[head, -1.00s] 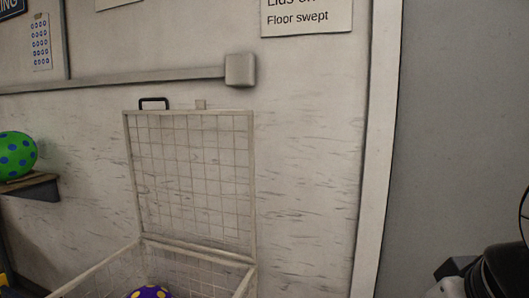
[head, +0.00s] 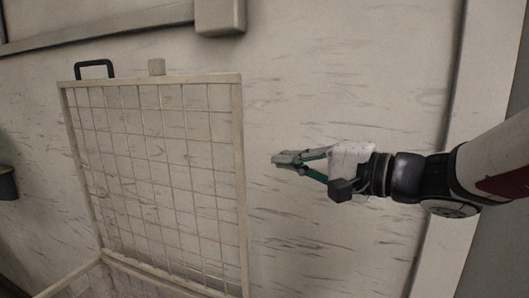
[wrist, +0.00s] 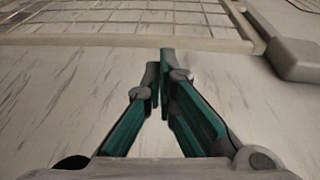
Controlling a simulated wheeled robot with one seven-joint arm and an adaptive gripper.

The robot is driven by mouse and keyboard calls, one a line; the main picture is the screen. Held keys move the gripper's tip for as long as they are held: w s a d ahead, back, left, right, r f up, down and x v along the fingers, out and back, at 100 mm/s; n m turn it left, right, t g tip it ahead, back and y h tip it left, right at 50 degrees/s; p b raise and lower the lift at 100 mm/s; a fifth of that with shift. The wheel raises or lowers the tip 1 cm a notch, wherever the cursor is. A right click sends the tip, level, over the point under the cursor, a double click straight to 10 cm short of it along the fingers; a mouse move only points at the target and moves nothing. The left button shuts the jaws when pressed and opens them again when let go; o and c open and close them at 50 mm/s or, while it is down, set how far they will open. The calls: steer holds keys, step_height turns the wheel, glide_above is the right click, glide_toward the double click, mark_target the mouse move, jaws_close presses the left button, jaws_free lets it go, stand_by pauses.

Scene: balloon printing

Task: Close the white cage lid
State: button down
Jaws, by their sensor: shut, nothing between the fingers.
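The white cage lid (head: 241,150) is a wire-grid panel in a pale frame, standing open and upright in front of the wall in the head view. In the wrist view, the closed fingertips (wrist: 160,58) point toward the lid's frame (wrist: 130,43) at the top. Only the top rear part of the cage (head: 70,277) shows, at the bottom left.
A wall rail (head: 100,27) ends in a pale block (head: 220,14) above the lid, and the block also shows in the wrist view (wrist: 290,58). A dark shelf end (head: 7,184) is at the left edge. The wall right of the lid is bare.

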steer(key=shift+m+t, duration=0.5)
steer(key=shift+t, duration=0.1)
steer(key=x, duration=0.3)
steer(key=w+d+p+x, duration=0.1)
steer(key=x, duration=0.6)
steer(key=shift+w+r+p, duration=0.3)
steer(key=shift+w+r, duration=0.1)
steer(key=shift+w, duration=0.2)
steer(key=shift+d, duration=0.1)
steer(key=shift+s, duration=0.1)
